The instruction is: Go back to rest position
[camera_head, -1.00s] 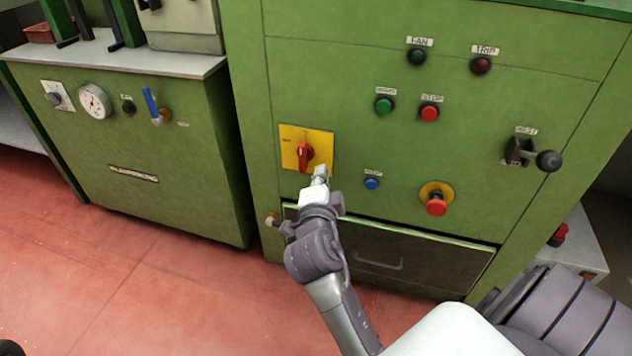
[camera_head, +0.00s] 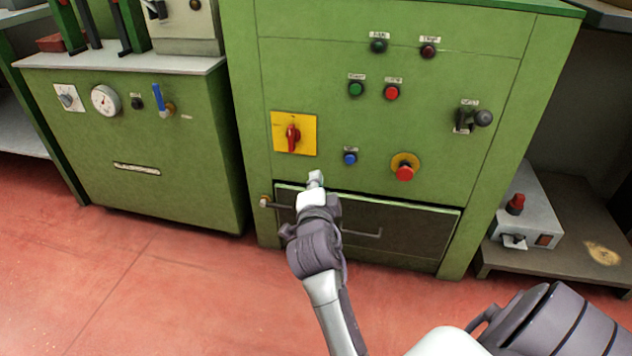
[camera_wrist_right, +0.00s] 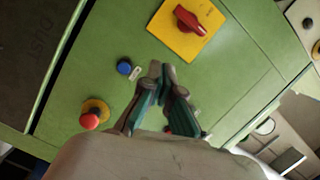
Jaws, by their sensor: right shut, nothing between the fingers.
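My right gripper (camera_head: 315,180) is shut and empty in front of the green control cabinet (camera_head: 480,125). In the head view it shows below the red rotary switch (camera_head: 293,137) on its yellow plate and left of the blue button (camera_head: 350,158). In the right wrist view the fingertips of my right gripper (camera_wrist_right: 162,72) are together, with the switch (camera_wrist_right: 190,20) above and the blue button (camera_wrist_right: 124,67) to the left. The gripper appears apart from the panel. My left gripper is not in view.
A drawer front (camera_head: 400,235) with a handle lies below the panel. A grey box (camera_head: 530,215) stands on a low shelf at right. Red floor (camera_head: 140,290) is open at left.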

